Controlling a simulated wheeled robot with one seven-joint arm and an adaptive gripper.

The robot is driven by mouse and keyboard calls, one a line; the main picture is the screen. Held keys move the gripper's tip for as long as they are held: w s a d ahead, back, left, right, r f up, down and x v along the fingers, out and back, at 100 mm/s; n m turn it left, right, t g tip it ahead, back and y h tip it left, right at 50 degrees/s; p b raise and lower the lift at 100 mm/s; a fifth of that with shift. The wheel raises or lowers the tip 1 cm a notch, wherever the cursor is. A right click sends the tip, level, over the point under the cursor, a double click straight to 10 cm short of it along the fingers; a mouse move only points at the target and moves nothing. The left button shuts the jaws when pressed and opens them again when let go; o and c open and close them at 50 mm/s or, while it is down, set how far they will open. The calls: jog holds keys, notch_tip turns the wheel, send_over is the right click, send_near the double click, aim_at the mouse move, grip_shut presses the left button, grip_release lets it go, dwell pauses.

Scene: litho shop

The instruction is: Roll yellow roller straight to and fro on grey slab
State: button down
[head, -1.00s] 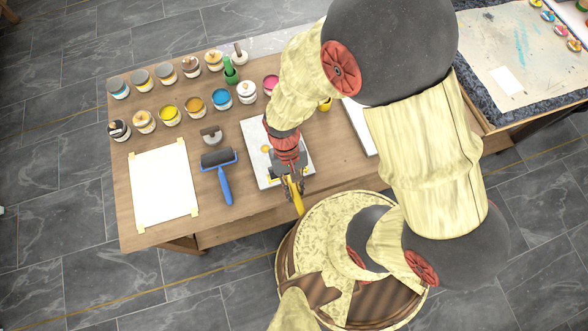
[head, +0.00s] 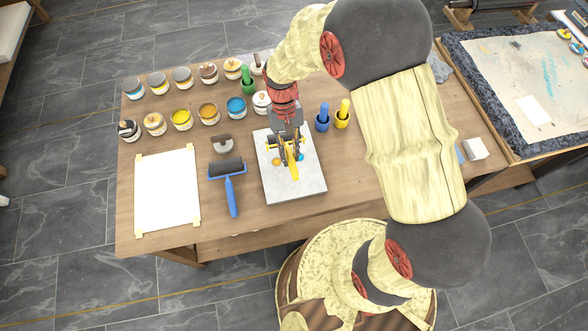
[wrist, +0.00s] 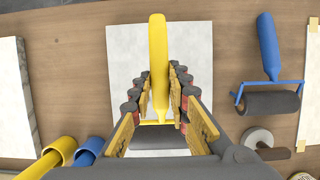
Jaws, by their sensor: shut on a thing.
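The grey slab (head: 299,184) lies on the wooden table in the head view, right of the taped white sheet. My gripper (head: 288,150) is over the far half of the slab. It is shut on the handle of the yellow roller (head: 292,167), which also shows in the wrist view (wrist: 158,55) between the fingers (wrist: 160,95). The roller's handle points toward the table's front edge. Its drum is largely hidden under the gripper, so I cannot tell whether it touches the slab. An orange blob and a blue blob sit on the slab beside the handle.
A blue-handled roller (head: 231,190) lies left of the slab, beside a scraper (head: 222,143) and the white sheet (head: 168,188). Several paint jars stand at the back left. Blue (head: 322,118) and yellow (head: 342,116) holders stand right of the slab.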

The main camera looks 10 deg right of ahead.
aim_at(288, 146)
jog(key=w+b, duration=0.1)
jog(key=w, duration=0.5)
jog(key=shift+w, duration=0.3)
jog(key=shift+f, duration=0.6)
jog(key=shift+s+f+b, duration=0.1)
jog(key=shift+f+b, duration=0.3)
jog(key=shift+f, duration=0.25)
jog(key=s+p, duration=0.1)
jog(key=s, duration=0.2)
jog(key=shift+s+r, duration=0.1)
jog(key=shift+s, duration=0.1)
jog(key=s+p, duration=0.7)
jog(key=s, duration=1.3)
jog(key=shift+s+f, duration=0.15)
jog(key=shift+f, duration=0.1)
